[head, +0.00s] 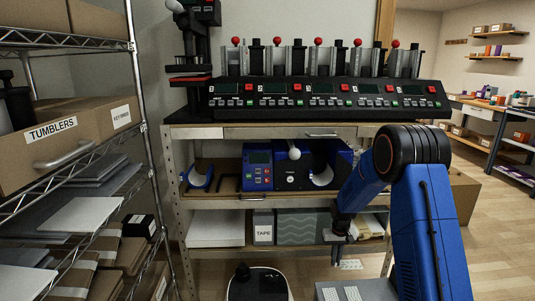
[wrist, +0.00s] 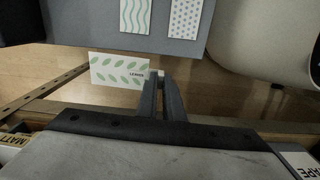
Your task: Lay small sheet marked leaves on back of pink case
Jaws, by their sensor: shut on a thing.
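My gripper (wrist: 163,78) is shut on the edge of a small white sheet with green leaf prints and the word LEAVES (wrist: 118,70) in the wrist view. The sheet hangs over the wooden floor, clear of any surface. In the head view my gripper (head: 337,252) is low in front of the bench's lower shelf, and the small leaves sheet (head: 350,264) shows pale at its tip. I cannot make out a pink case in either view.
A grey tray (wrist: 190,46) carries a green-wave sheet (wrist: 133,14) and a dotted sheet (wrist: 185,18). The lower shelf holds a TAPE box (head: 263,228) and a wavy-patterned box (head: 303,227). A blue mug press (head: 300,168) stands above. A wire rack (head: 85,150) is at left.

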